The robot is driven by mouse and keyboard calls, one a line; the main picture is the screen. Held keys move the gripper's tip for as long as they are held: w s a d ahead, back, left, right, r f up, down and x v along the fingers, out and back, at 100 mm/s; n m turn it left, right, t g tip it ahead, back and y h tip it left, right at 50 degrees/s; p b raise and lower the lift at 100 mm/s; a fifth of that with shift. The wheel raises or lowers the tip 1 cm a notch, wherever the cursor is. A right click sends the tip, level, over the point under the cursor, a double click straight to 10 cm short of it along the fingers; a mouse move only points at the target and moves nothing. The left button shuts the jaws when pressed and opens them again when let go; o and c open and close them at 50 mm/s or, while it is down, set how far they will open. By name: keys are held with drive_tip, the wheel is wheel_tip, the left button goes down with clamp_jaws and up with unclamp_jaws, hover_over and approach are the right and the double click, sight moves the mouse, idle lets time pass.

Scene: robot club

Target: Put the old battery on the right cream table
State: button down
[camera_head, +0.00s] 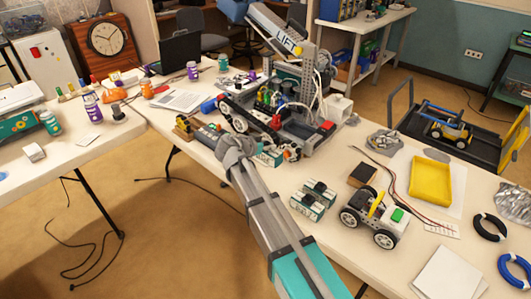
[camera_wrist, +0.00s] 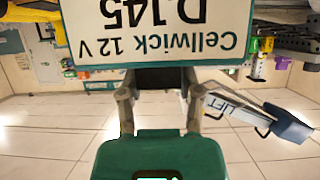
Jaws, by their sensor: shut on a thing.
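My gripper (camera_head: 235,146) is over the left part of the right cream table (camera_head: 325,165) in the head view. In the wrist view my gripper (camera_wrist: 160,88) is shut on a white battery (camera_wrist: 150,25) with teal edges, its label reading "Cellwick 12 V" and "D.145" upside down. The head view does not clearly show the held battery. I cannot tell whether it touches the table. Similar teal-and-white blocks (camera_head: 313,200) stand on the table near its front edge, right of my arm.
A grey lift robot (camera_head: 290,95) stands close behind my gripper. A small wheeled robot (camera_head: 375,218), a yellow tray (camera_head: 431,180) and blue and black cable coils occupy the table's right part. A left cream table (camera_head: 75,150) holds jars and tools. Cables lie on the floor.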

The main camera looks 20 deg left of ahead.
sight(266, 151)
drive_tip(key=shift+a+f, duration=0.25)
drive_tip(key=shift+a, duration=0.05)
drive_tip(key=shift+f, duration=0.15)
wheel_tip(266, 151, down, 8)
drive_tip(key=b, duration=0.9)
drive_tip(key=shift+f, duration=0.25)
drive_tip(key=shift+f+b, duration=0.4)
drive_tip(key=shift+f, duration=0.1)
idle(0.9)
drive_tip(key=shift+c, duration=1)
unclamp_jaws()
drive_tip(key=shift+r, duration=0.15)
drive_tip(key=shift+r+p, duration=3.4)
drive_tip(key=shift+p, duration=0.1)
